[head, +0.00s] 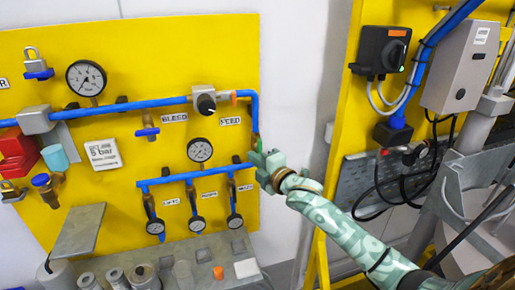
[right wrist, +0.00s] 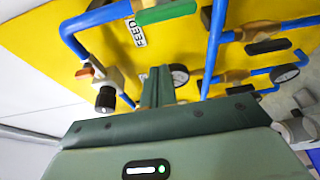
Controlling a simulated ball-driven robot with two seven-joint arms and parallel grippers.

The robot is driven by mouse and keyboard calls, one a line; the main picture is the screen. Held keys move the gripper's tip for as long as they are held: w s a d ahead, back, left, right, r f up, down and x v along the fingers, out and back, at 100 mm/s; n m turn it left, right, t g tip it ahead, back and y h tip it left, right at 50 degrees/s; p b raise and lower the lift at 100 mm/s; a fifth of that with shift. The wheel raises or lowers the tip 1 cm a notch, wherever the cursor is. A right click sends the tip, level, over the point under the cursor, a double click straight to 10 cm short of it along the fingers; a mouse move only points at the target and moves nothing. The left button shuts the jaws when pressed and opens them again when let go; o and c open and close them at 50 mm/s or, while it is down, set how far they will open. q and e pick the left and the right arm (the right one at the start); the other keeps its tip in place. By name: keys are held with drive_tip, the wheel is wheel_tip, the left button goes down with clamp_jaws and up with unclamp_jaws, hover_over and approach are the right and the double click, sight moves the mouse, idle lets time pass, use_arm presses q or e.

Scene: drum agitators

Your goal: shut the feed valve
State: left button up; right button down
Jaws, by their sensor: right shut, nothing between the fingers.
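The feed valve's green lever (right wrist: 165,13) lies in line with the blue pipe in the right wrist view, beside a brass fitting and the FEED label (right wrist: 137,33). In the head view the FEED label (head: 229,121) is on the yellow panel, and the valve on the vertical pipe at its right is mostly hidden by my right gripper (head: 257,158). The right gripper's fingers (right wrist: 158,86) are shut and empty. They point at the panel close to the lever; I cannot tell whether they touch it. My left gripper is not in view.
A black knob (head: 206,103) on a grey block is on the upper pipe. Gauges (head: 200,150) and a lower blue manifold (head: 190,176) are left of my gripper. A grey shelf (head: 200,250) with several fittings is below. Bare wall (head: 290,90) is to the right.

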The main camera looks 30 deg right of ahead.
sight(259, 149)
drive_tip(key=shift+w+d+p, duration=0.75)
drive_tip(key=shift+w+d, duration=1)
drive_tip(key=shift+w, duration=0.15)
drive_tip(key=shift+w+a, duration=0.1)
